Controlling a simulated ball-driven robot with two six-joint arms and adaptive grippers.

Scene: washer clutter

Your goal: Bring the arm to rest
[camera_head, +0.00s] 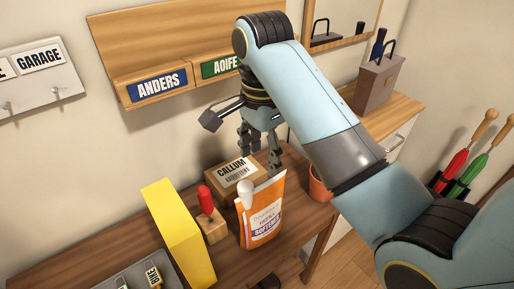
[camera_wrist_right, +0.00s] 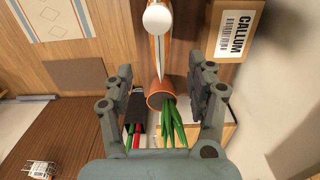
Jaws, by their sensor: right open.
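My right arm (camera_head: 310,105) reaches in from the lower right in the head view, across the front of the wall shelf. Its gripper (camera_head: 262,158) points down above the wooden table, just beyond the box labelled CALLUM and the softener pouch. Its fingers are apart with nothing seen between them. In the right wrist view the open gripper (camera_wrist_right: 160,85) frames a terracotta pot with green leaves (camera_wrist_right: 160,98), which lies farther off below. My left gripper is not in view.
The CALLUM box (camera_head: 232,177), orange softener pouch (camera_head: 262,215), red-handled tool (camera_head: 207,200) and yellow box (camera_head: 175,235) crowd the table. The wall shelf (camera_head: 165,55) is close behind the right arm. A toolbox (camera_head: 378,85) stands on the cabinet at right.

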